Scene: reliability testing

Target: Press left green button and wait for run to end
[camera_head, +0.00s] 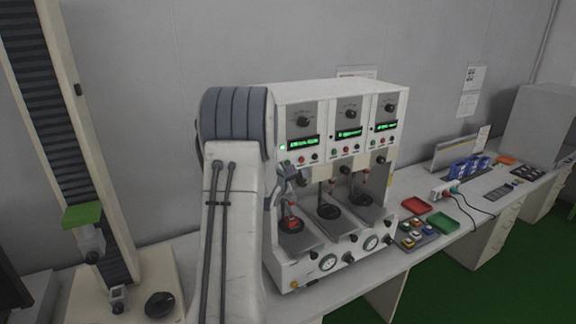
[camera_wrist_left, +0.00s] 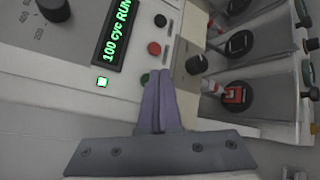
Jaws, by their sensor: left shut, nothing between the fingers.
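The white test machine (camera_head: 352,88) has three stations side by side, each with a knob, a green-lit display and small buttons. In the left wrist view, the near display (camera_wrist_left: 116,32) reads "100 cyc RUN", and a square lamp (camera_wrist_left: 103,82) beside it glows green-white. A dark green button (camera_wrist_left: 145,78) shows at the tip of my left gripper (camera_wrist_left: 159,73), partly covered by it; I cannot tell whether they touch. A red button (camera_wrist_left: 154,48) is beyond it. My left gripper (camera_head: 290,170) is shut and empty at the left station's panel. My right gripper is out of view.
A red tray (camera_head: 416,206), a green tray (camera_head: 443,223) and a button box (camera_head: 415,236) lie on the bench right of the machine. A tall column machine (camera_head: 105,180) stands at left. My left arm hides the machine's left side.

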